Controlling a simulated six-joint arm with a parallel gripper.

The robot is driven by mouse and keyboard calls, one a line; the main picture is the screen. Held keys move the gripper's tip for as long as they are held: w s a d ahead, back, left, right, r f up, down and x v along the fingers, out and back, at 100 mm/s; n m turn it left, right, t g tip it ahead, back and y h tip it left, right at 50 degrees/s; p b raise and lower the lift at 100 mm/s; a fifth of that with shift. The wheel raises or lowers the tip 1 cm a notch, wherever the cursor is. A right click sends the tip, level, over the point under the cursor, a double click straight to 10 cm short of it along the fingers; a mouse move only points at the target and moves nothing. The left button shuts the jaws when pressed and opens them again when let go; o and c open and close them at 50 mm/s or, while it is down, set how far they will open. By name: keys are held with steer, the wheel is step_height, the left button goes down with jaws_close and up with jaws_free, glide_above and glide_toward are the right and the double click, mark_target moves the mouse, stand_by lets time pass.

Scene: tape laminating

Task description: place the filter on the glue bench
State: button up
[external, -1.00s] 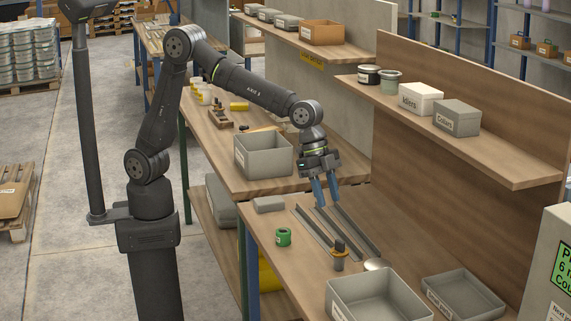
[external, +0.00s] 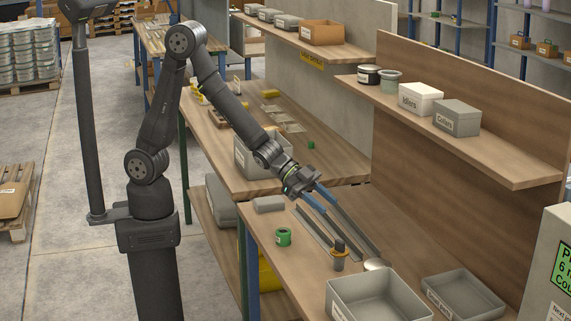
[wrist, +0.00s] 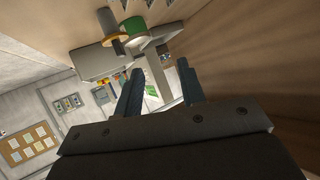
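I cannot pick out with certainty which thing is the filter.
A grey bin (external: 244,161) stands on the far bench. A shelf (external: 500,168) overhangs the right side.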

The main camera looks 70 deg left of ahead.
steer(key=s+g+h, duration=0.2)
steer(key=s, duration=0.3)
glide_toward(344, 249)
steer(key=shift+m, duration=0.3)
steer(key=x, duration=0.5)
steer(key=shift+w+r, duration=0.1)
steer(key=shift+w, duration=0.05)
steer(key=shift+x, duration=2.6)
jaws_close()
